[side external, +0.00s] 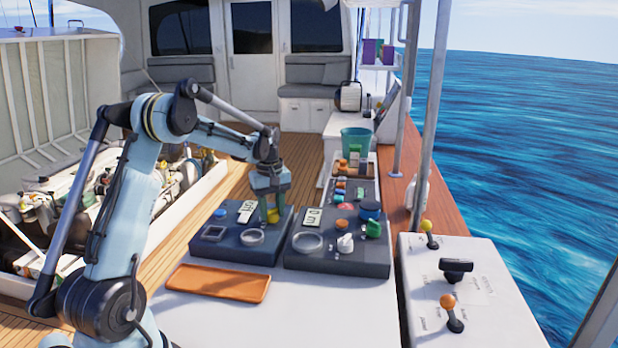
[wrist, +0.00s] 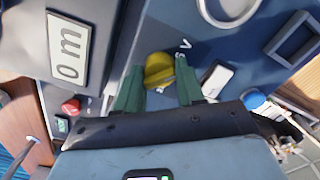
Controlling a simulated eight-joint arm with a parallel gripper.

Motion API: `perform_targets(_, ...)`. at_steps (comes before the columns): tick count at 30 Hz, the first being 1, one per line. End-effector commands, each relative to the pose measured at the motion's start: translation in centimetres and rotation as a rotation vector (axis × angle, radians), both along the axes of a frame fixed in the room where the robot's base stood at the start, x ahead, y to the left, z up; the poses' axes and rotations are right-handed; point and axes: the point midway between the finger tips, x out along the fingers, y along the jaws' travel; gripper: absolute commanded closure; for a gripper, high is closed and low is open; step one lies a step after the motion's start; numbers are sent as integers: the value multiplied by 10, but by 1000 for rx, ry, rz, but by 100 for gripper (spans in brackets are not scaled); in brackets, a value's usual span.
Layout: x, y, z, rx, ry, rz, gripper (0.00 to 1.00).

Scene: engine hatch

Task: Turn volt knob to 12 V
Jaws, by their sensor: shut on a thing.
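The yellow volt knob (side external: 272,215) is on the left dark panel (side external: 212,252). In the wrist view the knob (wrist: 158,70) sits between the two green fingers. My gripper (side external: 269,212) points down over the panel and is shut on the knob. Its fingers also show in the wrist view (wrist: 159,88), one on each side of the knob. Small white markings, including a "V", are printed beside the knob. The full scale and the exact setting cannot be read. A tilted display (side external: 247,211) on the same panel seems to read "Off".
The right dark panel (side external: 340,262) stands close by, with a "0 m" display (side external: 312,218), a white knob (side external: 345,243) and a green knob (side external: 374,229). An orange tray (side external: 219,283) lies in front. A white console with levers (side external: 452,315) is at right.

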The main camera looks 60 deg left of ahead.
Motion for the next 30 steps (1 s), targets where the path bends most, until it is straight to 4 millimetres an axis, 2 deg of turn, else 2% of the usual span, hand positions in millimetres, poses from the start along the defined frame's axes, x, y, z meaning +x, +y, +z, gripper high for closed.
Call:
perform_targets(18, 0, 0, 1, -2, 1, -562, 92)
perform_targets(30, 0, 0, 1, -1, 1, -804, 92)
